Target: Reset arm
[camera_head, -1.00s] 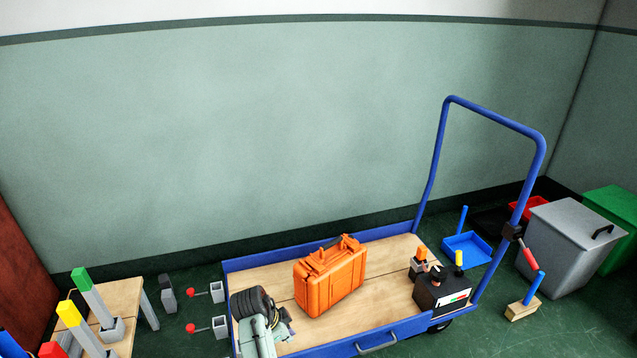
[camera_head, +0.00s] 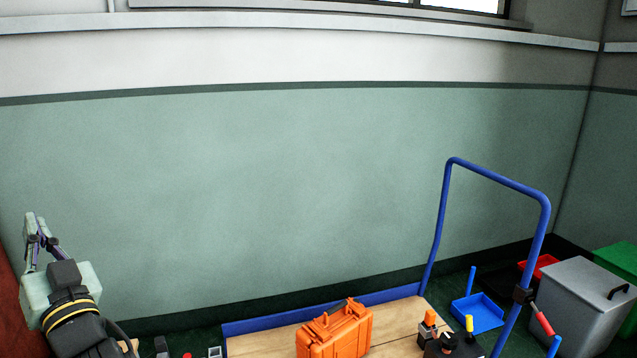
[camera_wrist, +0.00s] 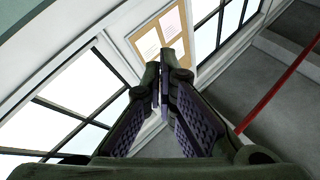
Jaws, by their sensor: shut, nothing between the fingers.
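My gripper (camera_head: 36,226) is raised at the far left in the head view, pointing up in front of the green wall. It is well clear of the cart and holds nothing. In the wrist view its two fingers (camera_wrist: 164,75) come together at the tips, shut and empty. Behind them that view shows windows, a wall and a notice board (camera_wrist: 160,38).
A blue cart (camera_head: 300,318) with a wooden deck carries an orange case (camera_head: 335,333) and a dark box (camera_head: 455,345). Its tall blue handle (camera_head: 440,215) rises on the right. A grey bin (camera_head: 575,300), a blue tray (camera_head: 478,313) and a green bin (camera_head: 617,262) stand beyond.

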